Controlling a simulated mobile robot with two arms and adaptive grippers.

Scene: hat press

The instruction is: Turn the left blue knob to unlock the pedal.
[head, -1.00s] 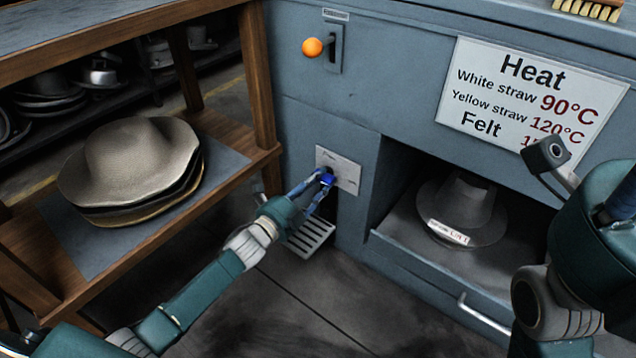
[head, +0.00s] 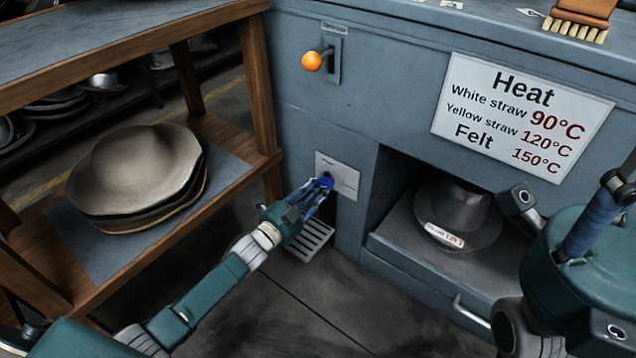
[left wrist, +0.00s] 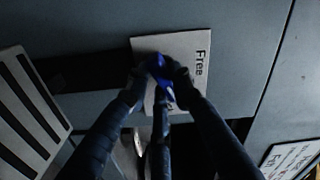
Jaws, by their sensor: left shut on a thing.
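The left blue knob (head: 326,183) sits on a pale plate (head: 350,178) low on the grey-blue press front. My left gripper (head: 322,186) has its fingers closed around the knob. In the left wrist view the blue knob (left wrist: 159,75) shows between the fingertips, partly hidden by them, and the plate (left wrist: 197,42) carries the word "Free". The slatted metal pedal (head: 308,241) is below the plate, partly behind my left gripper. My right gripper (head: 619,186) shows only in part at the right edge; its opening is unclear.
A wooden shelf (head: 225,128) with stacked hats (head: 135,170) stands at the left. An orange-knobbed lever (head: 312,61) is above the plate. A grey hat (head: 457,215) sits in the press opening to the right, above a metal handle (head: 470,315). The floor in front is clear.

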